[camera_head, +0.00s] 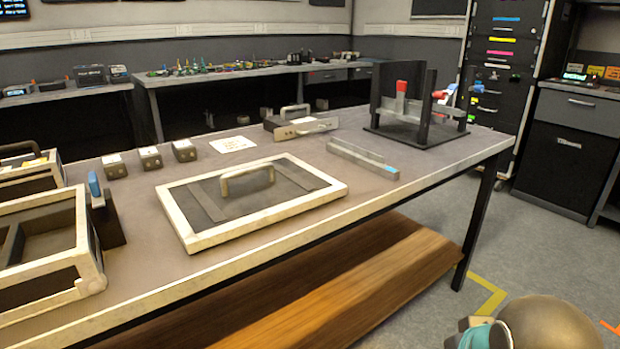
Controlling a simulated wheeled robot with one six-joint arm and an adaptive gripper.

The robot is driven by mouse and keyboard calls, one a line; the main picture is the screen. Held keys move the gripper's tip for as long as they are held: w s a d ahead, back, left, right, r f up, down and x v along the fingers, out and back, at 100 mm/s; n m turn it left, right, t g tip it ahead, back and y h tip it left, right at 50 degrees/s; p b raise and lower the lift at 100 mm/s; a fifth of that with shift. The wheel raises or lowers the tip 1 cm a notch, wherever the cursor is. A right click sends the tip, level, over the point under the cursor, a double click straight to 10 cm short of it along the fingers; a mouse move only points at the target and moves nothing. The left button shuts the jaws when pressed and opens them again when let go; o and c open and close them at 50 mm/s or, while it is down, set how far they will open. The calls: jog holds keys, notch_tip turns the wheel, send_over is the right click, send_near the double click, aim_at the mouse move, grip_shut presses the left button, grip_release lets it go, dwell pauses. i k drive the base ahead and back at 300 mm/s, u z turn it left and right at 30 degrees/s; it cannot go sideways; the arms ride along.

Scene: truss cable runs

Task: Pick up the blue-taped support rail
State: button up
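A grey support rail (361,158) lies on the workbench (300,143), right of the middle. A small blue tape mark (390,169) shows near its right end. The rail looks like two parallel bars or a channel; I cannot tell which. It lies apart from the framed panel to its left and the dark stand behind it. Nothing holds it. A rounded part of my arm shows at the lower right, well away from the rail. My gripper's fingers are not in view.
A framed panel with a handle (209,237) fills the bench middle. Open-topped boxes (62,266) and a blue-tipped piece (94,184) stand at left. Several small blocks (150,157) sit behind the panel. Floor at right is clear.

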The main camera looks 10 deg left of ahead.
aim_at(372, 161)
jog(key=u, duration=0.3)
jog(key=k, duration=0.65)
jog(key=z, duration=0.8)
jog(key=i, duration=1.25)
jog(key=u, duration=0.2)
